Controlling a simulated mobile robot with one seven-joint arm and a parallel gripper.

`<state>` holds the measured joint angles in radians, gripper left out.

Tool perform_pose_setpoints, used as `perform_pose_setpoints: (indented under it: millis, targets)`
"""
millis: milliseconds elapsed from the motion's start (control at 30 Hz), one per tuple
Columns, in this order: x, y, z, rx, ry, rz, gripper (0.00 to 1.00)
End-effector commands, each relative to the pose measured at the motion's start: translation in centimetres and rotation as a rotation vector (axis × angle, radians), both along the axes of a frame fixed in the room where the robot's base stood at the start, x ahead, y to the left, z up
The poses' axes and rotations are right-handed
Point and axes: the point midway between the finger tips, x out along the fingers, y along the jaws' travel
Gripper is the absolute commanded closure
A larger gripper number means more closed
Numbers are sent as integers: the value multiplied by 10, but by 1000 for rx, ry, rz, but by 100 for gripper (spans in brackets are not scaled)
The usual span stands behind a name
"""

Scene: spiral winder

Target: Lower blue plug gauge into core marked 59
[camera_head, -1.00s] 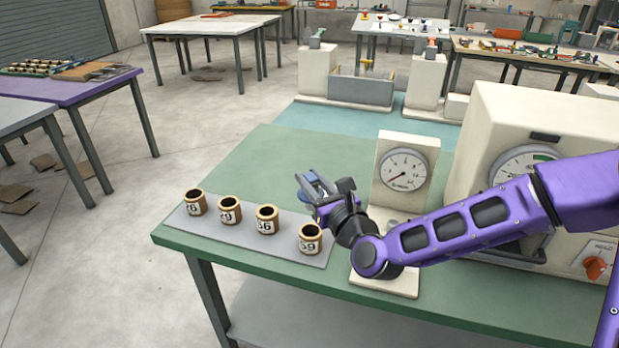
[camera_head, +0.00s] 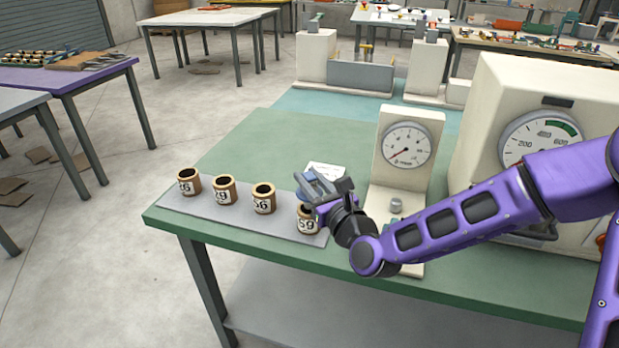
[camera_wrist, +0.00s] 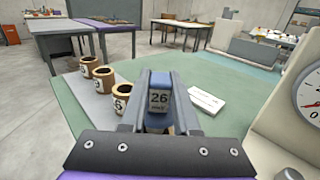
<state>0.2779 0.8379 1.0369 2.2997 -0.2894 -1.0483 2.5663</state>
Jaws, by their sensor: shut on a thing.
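My gripper (camera_head: 316,187) is shut on the blue plug gauge (camera_wrist: 159,103), whose label reads 26 in the wrist view. In the head view the gripper is right at the core marked 59 (camera_head: 307,224), the tan ring at the right end of the row. A bit of blue shows at that core's mouth under the fingers. The fingers hide the mouth, so I cannot tell whether the gauge tip is inside or just above. The core marked 59 is hidden in the wrist view.
Three other cores, including the one marked 56 (camera_head: 263,200), stand to the left on a grey mat (camera_head: 240,218). A white card (camera_head: 326,170) lies behind the gripper. A dial gauge stand (camera_head: 407,150) is close on the right. Green table is clear behind the row.

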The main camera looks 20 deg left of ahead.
Motion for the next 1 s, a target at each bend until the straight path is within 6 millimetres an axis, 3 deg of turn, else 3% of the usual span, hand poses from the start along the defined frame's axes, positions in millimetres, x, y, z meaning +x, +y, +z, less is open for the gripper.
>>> perform_pose_setpoints:
  millis: [400, 867, 900, 1000]
  targets:
    - [0, 0, -31, 1, 2, 0, 100]
    - [0, 0, -35, 1, -1, 0, 100]
    - [0, 0, -35, 1, -1, 0, 63]
    - [0, 0, -36, 1, -1, 0, 45]
